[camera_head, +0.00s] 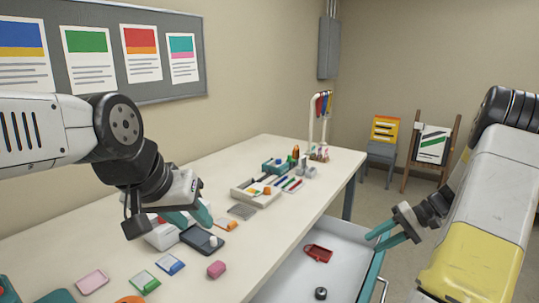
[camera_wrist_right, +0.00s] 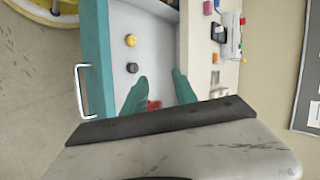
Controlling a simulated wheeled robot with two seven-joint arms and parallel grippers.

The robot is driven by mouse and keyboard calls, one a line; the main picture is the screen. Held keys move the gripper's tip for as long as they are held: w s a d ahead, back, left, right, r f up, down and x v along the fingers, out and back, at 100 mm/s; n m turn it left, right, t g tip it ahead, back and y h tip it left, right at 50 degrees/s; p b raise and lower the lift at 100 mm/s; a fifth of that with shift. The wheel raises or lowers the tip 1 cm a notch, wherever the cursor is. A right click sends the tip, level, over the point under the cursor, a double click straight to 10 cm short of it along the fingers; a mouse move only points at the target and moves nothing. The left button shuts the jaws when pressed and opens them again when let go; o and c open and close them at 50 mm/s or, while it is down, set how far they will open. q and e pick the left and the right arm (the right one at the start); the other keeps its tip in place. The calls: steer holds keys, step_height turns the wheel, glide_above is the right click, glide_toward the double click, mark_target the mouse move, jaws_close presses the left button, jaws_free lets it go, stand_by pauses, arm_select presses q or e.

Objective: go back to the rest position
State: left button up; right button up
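My left gripper (camera_head: 190,216) is over the near left part of the table, close to a white box and a dark device. Its teal fingers look apart, with nothing seen between them. My right gripper (camera_head: 381,238) is above the right side of the open drawer, with its teal fingers apart and empty. In the right wrist view the right gripper (camera_wrist_right: 158,88) points down into the drawer. A red item (camera_head: 318,253) lies on the drawer floor; it shows partly between the fingers in the right wrist view (camera_wrist_right: 153,104).
The white table (camera_head: 270,222) carries several small items and a tray (camera_head: 256,196). The drawer (camera_head: 284,283) stands open, with a dark round piece (camera_head: 321,293) and a yellow ball (camera_wrist_right: 130,40) inside. A chair (camera_head: 381,150) and an easel board (camera_head: 431,146) stand behind.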

steer(key=s+a+r+n+t+h, duration=0.1)
steer(key=s+a+r+h, duration=0.2)
steer(key=s+a+r, duration=0.5)
steer(key=s+a+r+n+h, duration=0.2)
steer(key=s+a+r+h, duration=0.1)
steer(key=a+r, duration=0.55)
steer(key=s+a+r+t+h, duration=0.1)
steer(key=s+r+t, duration=0.2)
steer(key=s, duration=0.5)
steer(key=shift+r+t, duration=0.3)
steer(key=shift+r, duration=0.6)
